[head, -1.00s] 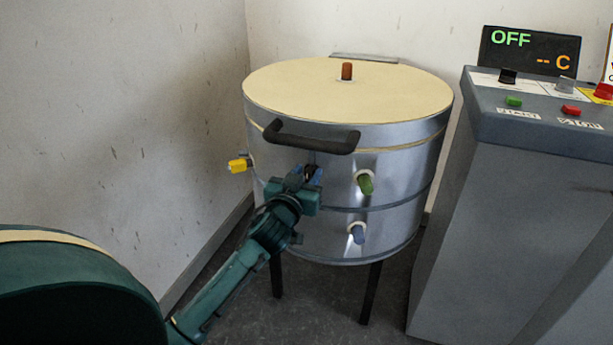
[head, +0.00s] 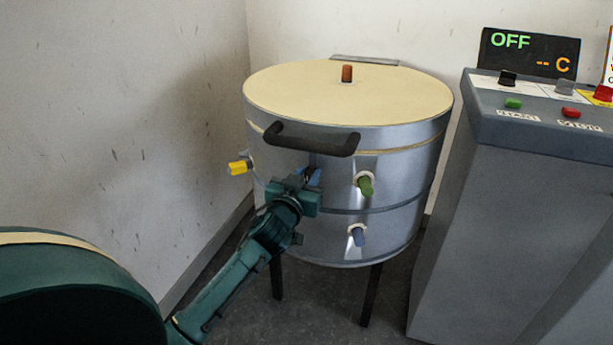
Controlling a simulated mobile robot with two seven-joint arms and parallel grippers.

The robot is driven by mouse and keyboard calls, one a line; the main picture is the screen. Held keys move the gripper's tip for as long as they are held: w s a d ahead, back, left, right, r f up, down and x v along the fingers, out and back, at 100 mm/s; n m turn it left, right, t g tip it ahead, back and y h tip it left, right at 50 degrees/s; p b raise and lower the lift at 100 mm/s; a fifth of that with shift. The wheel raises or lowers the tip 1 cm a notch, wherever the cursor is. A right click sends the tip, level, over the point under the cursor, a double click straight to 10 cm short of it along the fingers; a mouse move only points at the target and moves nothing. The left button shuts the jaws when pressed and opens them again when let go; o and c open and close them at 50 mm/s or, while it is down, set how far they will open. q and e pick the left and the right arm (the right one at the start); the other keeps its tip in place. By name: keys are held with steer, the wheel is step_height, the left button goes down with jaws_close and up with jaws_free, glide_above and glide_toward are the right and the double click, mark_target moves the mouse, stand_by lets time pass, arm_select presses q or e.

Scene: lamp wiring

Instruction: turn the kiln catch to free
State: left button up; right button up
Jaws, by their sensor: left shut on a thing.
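The kiln (head: 400,187) is a round silver drum on dark legs, with a cream lid (head: 300,90) that is down. A black bar handle (head: 312,146) runs across its front below the lid. My left gripper (head: 312,174) is at the kiln's front, just under the handle. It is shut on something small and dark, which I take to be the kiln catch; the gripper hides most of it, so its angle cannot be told. My right gripper is not in view.
A brown plug (head: 347,73) stands on the lid. A grey control cabinet (head: 500,220) with an OFF display (head: 529,52) stands at right.

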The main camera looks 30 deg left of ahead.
arm_select(q)
steer(key=shift+m, duration=0.4)
steer(key=m+p, duration=0.2)
steer(key=m, duration=0.1)
steer(key=shift+d+f, duration=0.1)
steer(key=shift+d, duration=0.2)
steer(key=shift+w+d+f+m+p, duration=0.15)
steer(key=shift+f+m+p, duration=0.25)
steer(key=shift+m, duration=1.9)
steer(key=shift+d+f+m+p, duration=0.15)
steer(key=shift+m+p, duration=0.35)
steer(key=shift+m, duration=1.8)
steer(key=shift+w+d+f+m+p, duration=0.15)
steer(key=shift+f+m+p, duration=0.25)
steer(key=shift+m, duration=1.9)
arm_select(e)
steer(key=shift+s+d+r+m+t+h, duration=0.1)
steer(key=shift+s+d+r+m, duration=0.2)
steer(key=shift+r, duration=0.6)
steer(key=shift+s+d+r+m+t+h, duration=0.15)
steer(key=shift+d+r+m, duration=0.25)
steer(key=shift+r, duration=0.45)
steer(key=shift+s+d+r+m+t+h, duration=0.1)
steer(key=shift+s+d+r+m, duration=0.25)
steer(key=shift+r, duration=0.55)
arm_select(q)
steer(key=shift+s+r, duration=0.1)
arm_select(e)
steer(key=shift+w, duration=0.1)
